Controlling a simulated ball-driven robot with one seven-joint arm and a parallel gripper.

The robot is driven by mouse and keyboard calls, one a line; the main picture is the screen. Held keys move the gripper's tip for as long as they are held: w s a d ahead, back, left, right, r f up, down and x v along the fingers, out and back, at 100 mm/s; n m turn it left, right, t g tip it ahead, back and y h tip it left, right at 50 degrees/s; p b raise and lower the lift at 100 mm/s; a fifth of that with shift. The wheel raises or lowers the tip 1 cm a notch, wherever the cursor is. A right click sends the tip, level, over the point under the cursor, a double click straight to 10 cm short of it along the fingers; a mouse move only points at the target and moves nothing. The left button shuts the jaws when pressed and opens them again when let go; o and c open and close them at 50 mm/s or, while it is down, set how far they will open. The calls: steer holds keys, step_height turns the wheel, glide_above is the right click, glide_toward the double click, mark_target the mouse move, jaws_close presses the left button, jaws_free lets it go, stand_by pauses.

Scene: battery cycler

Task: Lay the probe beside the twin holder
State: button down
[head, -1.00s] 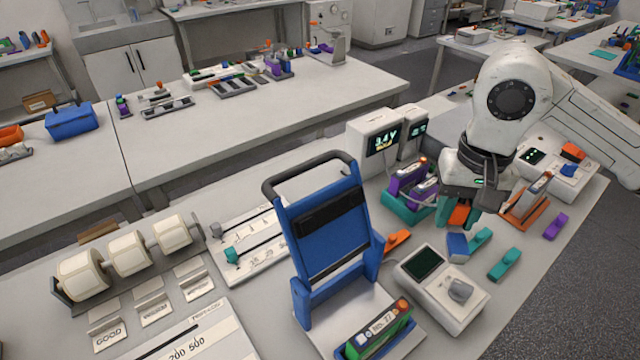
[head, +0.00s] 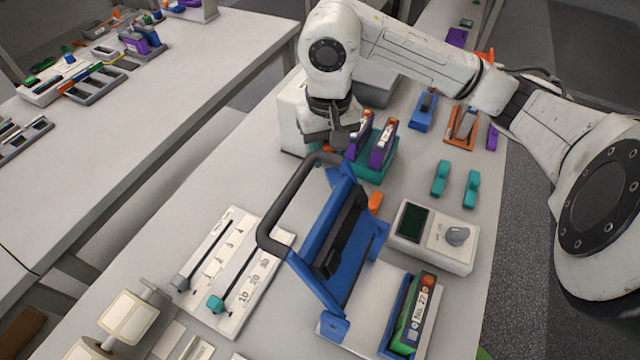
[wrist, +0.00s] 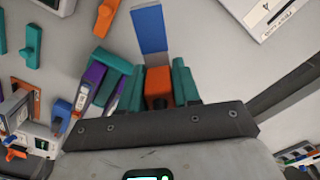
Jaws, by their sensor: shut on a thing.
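The twin holder (head: 372,172) is a teal base with two purple-sided upright units, just right of my gripper in the head view. My gripper (head: 324,153) is low at the holder's left side, behind the blue frame's dark handle. In the wrist view my gripper (wrist: 162,82) has its teal fingers shut on the probe (wrist: 158,88), an orange block; a blue piece (wrist: 150,28) lines up beyond it and seems part of it. The twin holder (wrist: 105,82) is close left of the fingers there. Whether the probe touches the table is hidden.
The blue frame (head: 338,240) with its dark handle (head: 290,195) stands close in front of my gripper. A white display unit (head: 293,115) is just behind. A knob meter (head: 432,236), teal clips (head: 440,178) and an orange piece (head: 375,203) lie right.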

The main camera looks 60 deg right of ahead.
step_height(320, 180, down, 12)
steer(key=shift+f+p, duration=0.1)
steer(key=shift+p, duration=0.95)
steer(key=c, duration=1.3)
jaws_free()
steer(key=shift+f, duration=0.1)
steer(key=o, duration=0.5)
steer(key=shift+r, duration=0.2)
step_height(320, 180, up, 12)
steer(key=b, duration=0.2)
steer(key=shift+b, duration=0.4)
